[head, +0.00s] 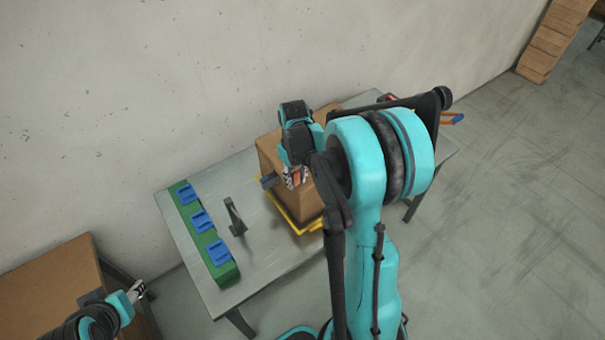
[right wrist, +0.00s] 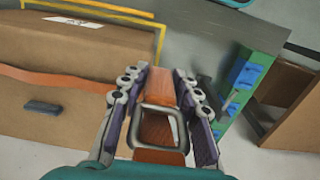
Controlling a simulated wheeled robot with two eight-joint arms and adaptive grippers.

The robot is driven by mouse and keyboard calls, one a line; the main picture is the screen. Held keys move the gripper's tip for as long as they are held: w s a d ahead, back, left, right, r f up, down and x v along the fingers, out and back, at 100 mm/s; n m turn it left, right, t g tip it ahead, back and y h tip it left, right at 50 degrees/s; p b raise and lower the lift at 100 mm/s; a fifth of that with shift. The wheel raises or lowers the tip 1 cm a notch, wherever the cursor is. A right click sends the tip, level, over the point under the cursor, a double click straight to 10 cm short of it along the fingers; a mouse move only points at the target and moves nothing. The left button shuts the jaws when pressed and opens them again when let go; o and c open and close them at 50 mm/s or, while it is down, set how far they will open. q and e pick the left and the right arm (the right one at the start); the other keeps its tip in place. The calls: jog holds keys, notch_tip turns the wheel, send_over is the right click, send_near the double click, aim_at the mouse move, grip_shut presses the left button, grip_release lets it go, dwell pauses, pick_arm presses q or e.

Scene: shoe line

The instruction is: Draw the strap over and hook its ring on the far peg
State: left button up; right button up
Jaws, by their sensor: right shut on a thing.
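My right gripper (head: 293,181) is at the left side of the brown box (head: 312,200) in the head view. In the right wrist view the gripper (right wrist: 172,105) is shut on the ring (right wrist: 174,112), a grey rectangular loop. An orange strap (right wrist: 60,83) runs across the box (right wrist: 50,50) towards the gripper. A dark upright bracket (head: 235,217), possibly a peg, stands on the table between the box and a green block. My left gripper (head: 138,291) is low at the left, away from the box; its jaws are too small to read.
The box is on a yellow frame (head: 300,226) on the grey table (head: 268,262). The green block (head: 221,264) with blue pieces lies along the table's left edge. A brown-topped table (head: 50,285) is at lower left. My right arm hides the table's right part.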

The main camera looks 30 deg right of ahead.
jog(key=shift+s+a+p, duration=1)
jog(key=shift+s+a, duration=0.3)
jog(key=shift+a, duration=8.15)
notch_tip(320, 180, down, 19)
jog(key=b, duration=1.3)
jog(key=w+f+b, duration=0.1)
jog(key=w+b, duration=0.2)
jog(key=w, duration=0.8)
jog(key=shift+w+a, duration=0.2)
jog(key=shift+a, duration=0.05)
jog(key=o, duration=1.3)
